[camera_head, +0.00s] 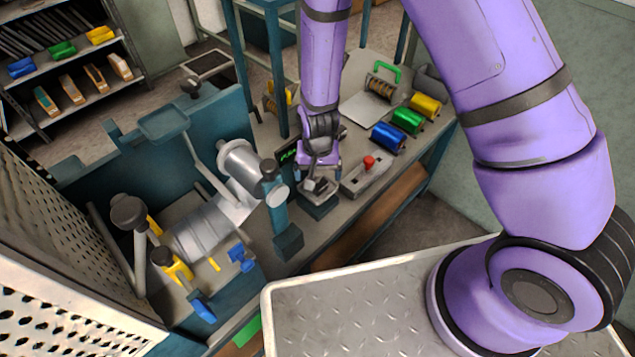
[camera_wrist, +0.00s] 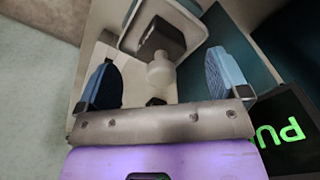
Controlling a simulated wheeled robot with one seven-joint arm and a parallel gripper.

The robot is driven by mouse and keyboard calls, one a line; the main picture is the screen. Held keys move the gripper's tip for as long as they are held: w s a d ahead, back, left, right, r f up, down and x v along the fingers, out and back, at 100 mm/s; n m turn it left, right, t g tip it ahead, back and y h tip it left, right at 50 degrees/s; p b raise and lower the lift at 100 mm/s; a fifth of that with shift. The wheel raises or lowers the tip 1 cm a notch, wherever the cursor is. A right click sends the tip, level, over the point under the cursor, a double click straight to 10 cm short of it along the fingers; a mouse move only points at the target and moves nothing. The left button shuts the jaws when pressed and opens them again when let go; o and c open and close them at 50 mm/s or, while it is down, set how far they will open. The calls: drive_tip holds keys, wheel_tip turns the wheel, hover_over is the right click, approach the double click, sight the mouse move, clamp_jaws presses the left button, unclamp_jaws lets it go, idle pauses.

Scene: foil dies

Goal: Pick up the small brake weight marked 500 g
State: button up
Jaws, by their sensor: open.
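My gripper (camera_wrist: 160,60) is open, with one blue-padded finger on each side of the wrist view. Between and beyond the fingers is a pale, rounded piece like a knob (camera_wrist: 160,75) next to a dark block (camera_wrist: 163,38). These may be parts of the small brake weight, but I see no readable 500 g mark. There is visible space between the pale piece and both fingers. In the head view my gripper (camera_head: 320,180) points down over the bench beside a small dark teal block (camera_head: 318,207). It hides much of what lies beneath it.
A dark display with green characters (camera_wrist: 280,135) stands close to the right finger. In the head view, a grey box with a red button (camera_head: 367,170) is just right of my gripper. Blue, green and gold foil rolls (camera_head: 408,121) lie farther right. A large machine (camera_head: 215,205) stands left.

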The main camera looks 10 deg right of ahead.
sight(318, 172)
drive_tip(key=shift+f, duration=1.55)
drive_tip(key=c, duration=1.5)
